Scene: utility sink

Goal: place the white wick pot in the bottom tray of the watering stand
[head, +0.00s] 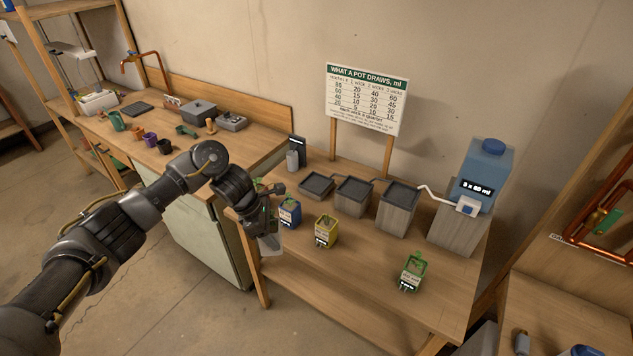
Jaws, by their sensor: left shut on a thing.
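My left gripper (268,228) is shut on the white wick pot (271,245) at the left front edge of the table. Most of the pot is hidden by the gripper, and I cannot tell whether it touches the table. The watering stand has three dark trays on steps. Its bottom tray (316,185) is the leftmost and lowest, behind and right of my gripper, and looks empty. The middle tray (354,188) and top tray (402,194) stand on grey wooden blocks. My right gripper is not in view.
A blue pot (290,213) stands close right of my gripper, then a yellow pot (326,231). A green pot (412,273) stands farther right. A blue water tank (483,175) sits on a block. A sign (366,98) stands behind the trays. The table's front middle is clear.

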